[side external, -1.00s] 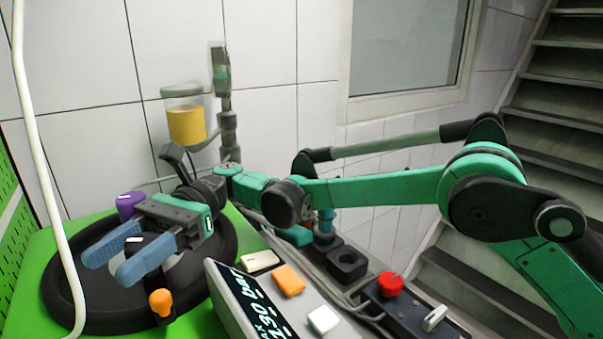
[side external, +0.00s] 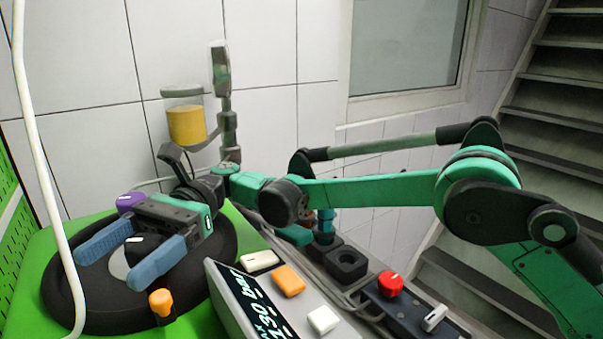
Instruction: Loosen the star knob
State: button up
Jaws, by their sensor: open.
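My gripper (side external: 112,264) is open over the large black round wheel (side external: 62,285) on the green bench at the left. Its two blue fingers are spread apart. A black knob (side external: 143,249) with a white mark shows between the fingers, near the middle of the wheel. Its lobes are partly hidden by the fingers, so I cannot tell its full shape or whether the fingers touch it. A purple knob (side external: 130,202) stands behind the gripper, and an orange knob (side external: 161,301) stands at the wheel's front edge.
A grey console (side external: 222,303) with a pressure display and several buttons stands right of the wheel. A red knob (side external: 390,284) and a light lever (side external: 434,318) sit further right. A white hose (side external: 40,170) hangs at the left. A yellow-filled jar (side external: 186,124) is behind.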

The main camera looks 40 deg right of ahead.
jog(key=shift+t, duration=0.3)
jog(key=m+t+y, duration=0.1)
jog(key=m+t, duration=0.1)
jog(key=m+t+y, duration=0.1)
jog(key=m+t, duration=0.1)
jog(key=t, duration=0.1)
jog(key=m+t+y, duration=0.1)
jog(key=t, duration=0.2)
jog(key=shift+w+a+m, duration=0.15)
jog(key=shift+w+m, duration=0.2)
jog(key=shift+m, duration=0.05)
jog(key=shift+t, duration=0.3)
jog(key=d, duration=0.4)
jog(key=w+d, duration=0.1)
jog(key=d, duration=0.7)
jog(key=shift+w+d, duration=0.2)
notch_tip(320, 180, up, 4)
jog(key=s+d+n+t+h, duration=0.4)
jog(key=d+n+h, duration=0.3)
jog(key=d+h, duration=0.1)
jog(key=s+d+n+t+h, duration=0.4)
jog(key=d+n+h, duration=0.4)
jog(key=d+h, duration=0.1)
jog(key=shift+d+r+n, duration=0.15)
jog(key=shift+r+n, duration=0.15)
jog(key=shift+r, duration=0.05)
